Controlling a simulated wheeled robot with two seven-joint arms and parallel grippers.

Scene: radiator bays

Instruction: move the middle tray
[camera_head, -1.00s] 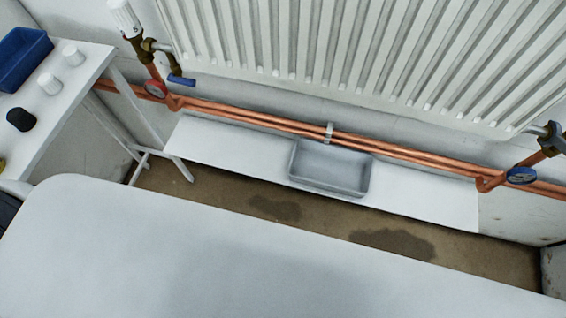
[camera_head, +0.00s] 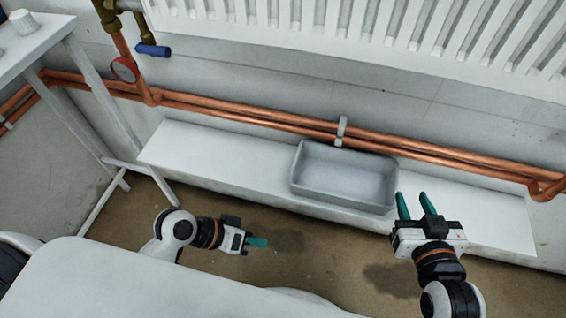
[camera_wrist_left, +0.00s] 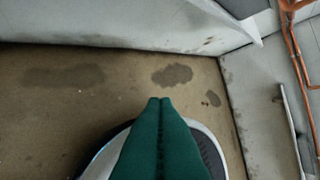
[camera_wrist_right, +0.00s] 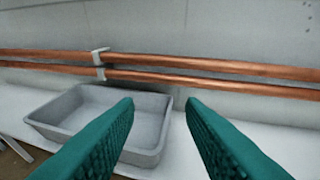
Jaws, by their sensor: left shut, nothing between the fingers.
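A grey, empty, open-topped tray (camera_head: 343,194) sits on a low white shelf (camera_head: 225,165) below the radiator; it is the only tray in view. My right gripper (camera_head: 416,196) is open and empty, just right of the tray's front right corner. In the right wrist view the tray (camera_wrist_right: 60,128) shows left of and partly behind the left finger of that gripper (camera_wrist_right: 160,103). My left gripper (camera_head: 262,242) is shut and empty, over the floor in front of the shelf, left of the tray. In the left wrist view its fingertips (camera_wrist_left: 159,101) meet above the floor.
Copper pipes (camera_head: 250,118) run along the wall just behind the tray, held by a clip (camera_head: 341,130). A blue-handled valve (camera_head: 153,50) and red gauge (camera_head: 124,69) stand at the left. A white table (camera_head: 40,45) is at far left. The shelf is clear either side of the tray.

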